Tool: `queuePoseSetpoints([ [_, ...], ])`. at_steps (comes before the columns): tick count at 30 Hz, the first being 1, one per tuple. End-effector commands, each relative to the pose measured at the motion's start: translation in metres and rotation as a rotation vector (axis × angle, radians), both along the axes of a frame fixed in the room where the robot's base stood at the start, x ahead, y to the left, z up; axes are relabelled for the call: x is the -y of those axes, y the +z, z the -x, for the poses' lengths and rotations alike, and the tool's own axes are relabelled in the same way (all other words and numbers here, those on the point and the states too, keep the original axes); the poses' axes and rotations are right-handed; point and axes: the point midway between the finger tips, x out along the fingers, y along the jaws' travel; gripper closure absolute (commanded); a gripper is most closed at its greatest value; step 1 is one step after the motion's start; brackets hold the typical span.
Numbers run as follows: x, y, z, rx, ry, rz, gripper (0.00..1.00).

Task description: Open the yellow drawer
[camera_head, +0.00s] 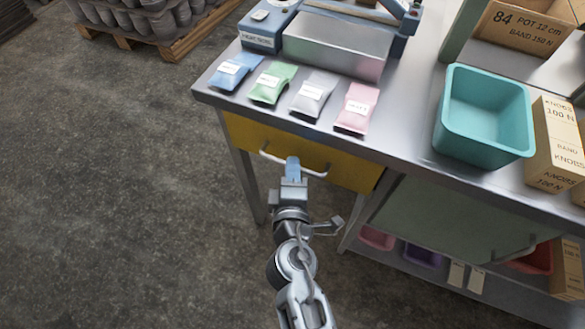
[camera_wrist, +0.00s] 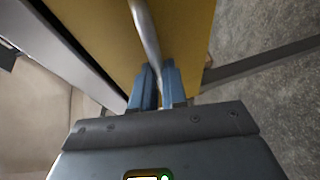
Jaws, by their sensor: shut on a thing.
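The yellow drawer (camera_head: 340,168) sits under the left part of the metal bench top, its front roughly flush with the bench frame as far as I can see. A pale bar handle (camera_head: 313,173) runs across its front. My gripper (camera_head: 292,164) is at the middle of the handle, with its blue fingers shut on the bar. In the wrist view, the fingers of my gripper (camera_wrist: 157,82) close around the handle (camera_wrist: 146,30), and the yellow drawer front (camera_wrist: 185,28) lies beyond. The fingertips' contact with the bar is partly hidden.
Blue, green, grey and pink packets (camera_head: 357,108) lie on the bench top (camera_head: 410,120) above the drawer. A teal bin (camera_head: 484,115) and cartons (camera_head: 556,145) stand to the right. A lower shelf holds bins. The floor (camera_head: 120,200) to the left is clear.

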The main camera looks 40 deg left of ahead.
Motion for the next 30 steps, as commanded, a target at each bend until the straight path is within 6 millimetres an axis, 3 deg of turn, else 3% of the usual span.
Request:
queuePoseSetpoints([
  [20,0.001,-0.002,0.005,-0.001,0.0,0.001,1.0],
  [26,0.008,-0.004,0.03,-0.002,0.001,0.0,1.0],
  [30,0.015,-0.005,0.061,-0.002,0.002,0.0,1.0],
])
